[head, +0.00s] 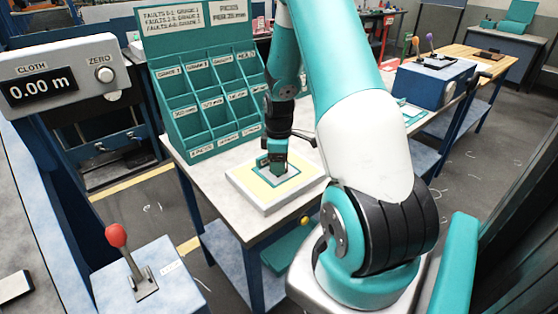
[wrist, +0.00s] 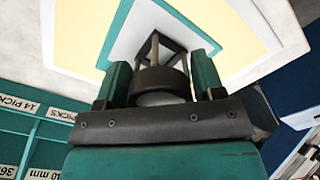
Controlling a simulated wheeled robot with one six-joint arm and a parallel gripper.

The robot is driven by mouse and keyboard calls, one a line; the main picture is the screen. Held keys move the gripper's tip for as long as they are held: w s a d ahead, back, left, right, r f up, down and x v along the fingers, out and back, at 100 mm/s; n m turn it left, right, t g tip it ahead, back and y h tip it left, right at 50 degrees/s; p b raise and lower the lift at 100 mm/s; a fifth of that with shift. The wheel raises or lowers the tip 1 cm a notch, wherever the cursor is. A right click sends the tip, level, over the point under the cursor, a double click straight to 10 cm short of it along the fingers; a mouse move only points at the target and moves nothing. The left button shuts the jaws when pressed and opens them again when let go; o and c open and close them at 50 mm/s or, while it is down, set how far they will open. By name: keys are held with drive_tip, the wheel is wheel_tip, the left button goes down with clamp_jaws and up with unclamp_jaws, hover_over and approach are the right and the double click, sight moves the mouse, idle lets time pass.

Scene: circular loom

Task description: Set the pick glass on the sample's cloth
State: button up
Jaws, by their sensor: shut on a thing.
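The pick glass (wrist: 160,80), a dark ring with a lens and thin legs on a square frame, sits between the two fingers of my gripper (wrist: 162,86) in the wrist view. My gripper also shows in the head view (head: 273,162), low over the sample board (head: 262,206). The board is pale with a yellow sheet (head: 252,187). On it lies a teal-edged square with a whitish middle (wrist: 140,28); which part is the cloth I cannot tell for sure. The glass is over this square; whether its foot touches it cannot be told.
A teal rack of labelled pigeonholes (head: 210,100) stands behind the board on the table (head: 215,170). A cloth counter reading 0.00 m (head: 60,80) and a red-knobbed lever (head: 118,240) are at left. A blue box (head: 435,82) stands on the right.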

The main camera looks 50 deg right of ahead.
drive_tip(key=shift+f, duration=0.1)
drive_tip(key=o, duration=0.7)
drive_tip(key=shift+c, duration=0.2)
wheel_tip(320, 180, up, 12)
drive_tip(key=shift+r+b, duration=0.15)
drive_tip(key=shift+b, duration=0.95)
drive_tip(key=shift+w+a+r, duration=0.1)
drive_tip(key=shift+a, duration=0.15)
drive_tip(key=s+a+r+t+y, duration=0.1)
drive_tip(key=a+r, duration=0.2)
drive_tip(key=a, duration=0.9)
drive_tip(key=s+a+r+y, duration=0.1)
drive_tip(key=a+r, duration=0.2)
drive_tip(key=a, duration=0.9)
drive_tip(key=s+a+r+g+y, duration=0.1)
drive_tip(key=s+a+r+y, duration=0.1)
drive_tip(key=s+a, duration=1.1)
drive_tip(key=shift+s+a+n, duration=0.2)
drive_tip(key=shift+a+n, duration=0.1)
drive_tip(key=shift+a, duration=0.15)
drive_tip(key=shift+r, duration=0.1)
